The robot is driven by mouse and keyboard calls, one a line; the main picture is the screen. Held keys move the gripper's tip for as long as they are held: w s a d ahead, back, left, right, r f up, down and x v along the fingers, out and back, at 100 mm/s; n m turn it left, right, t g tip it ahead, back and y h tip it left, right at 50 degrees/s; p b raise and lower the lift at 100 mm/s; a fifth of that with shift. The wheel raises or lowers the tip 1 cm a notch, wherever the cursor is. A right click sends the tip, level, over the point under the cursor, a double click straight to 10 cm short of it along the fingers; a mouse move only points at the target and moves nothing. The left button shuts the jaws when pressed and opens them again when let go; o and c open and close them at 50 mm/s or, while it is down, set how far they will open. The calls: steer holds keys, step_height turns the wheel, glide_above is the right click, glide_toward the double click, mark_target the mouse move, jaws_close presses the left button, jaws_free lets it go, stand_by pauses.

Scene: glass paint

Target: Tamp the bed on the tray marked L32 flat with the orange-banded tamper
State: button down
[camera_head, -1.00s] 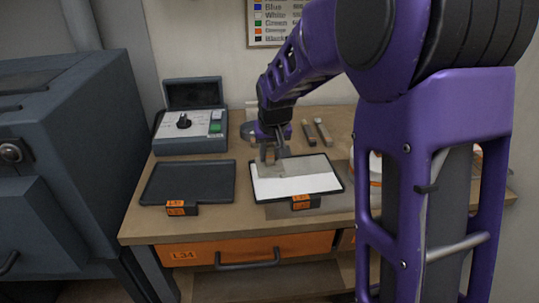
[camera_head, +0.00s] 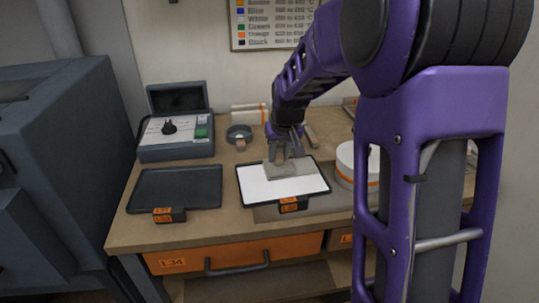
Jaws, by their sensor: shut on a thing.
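A dark tray (camera_head: 318,206) with a smooth white bed (camera_head: 265,190) lies on the bench. Its orange front tags are too small to read surely. My gripper (camera_head: 285,152) is over the tray's back half, shut on a flat grey tamper (camera_head: 290,169). The tamper's plate lies over the back middle of the white bed and looks to be on or just above it; I cannot tell which. No orange band shows on it from here, and the fingers hide its upper part. A second dark tray (camera_head: 160,190) to the left, also with orange tags, looks empty.
A control box (camera_head: 175,150) with a knob stands back left. A dark ring-shaped item (camera_head: 239,133) and white orange-banded pieces (camera_head: 248,114) sit behind the trays. A white orange-banded tub (camera_head: 346,160) is close on the right. An orange drawer (camera_head: 235,254) is below.

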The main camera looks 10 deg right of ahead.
steer(key=shift+d+f, duration=0.1)
stand_by(0.3)
steer(key=shift+f+b, duration=0.6)
steer(key=shift+f, duration=0.1)
steer(key=shift+f, duration=0.35)
stand_by(0.8)
steer(key=shift+r+p, duration=0.6)
steer(key=shift+r, duration=0.55)
steer(key=shift+w+d, duration=0.15)
steer(key=shift+d, duration=1.4)
steer(key=shift+w+d, duration=0.1)
steer(key=shift+d, duration=1.45)
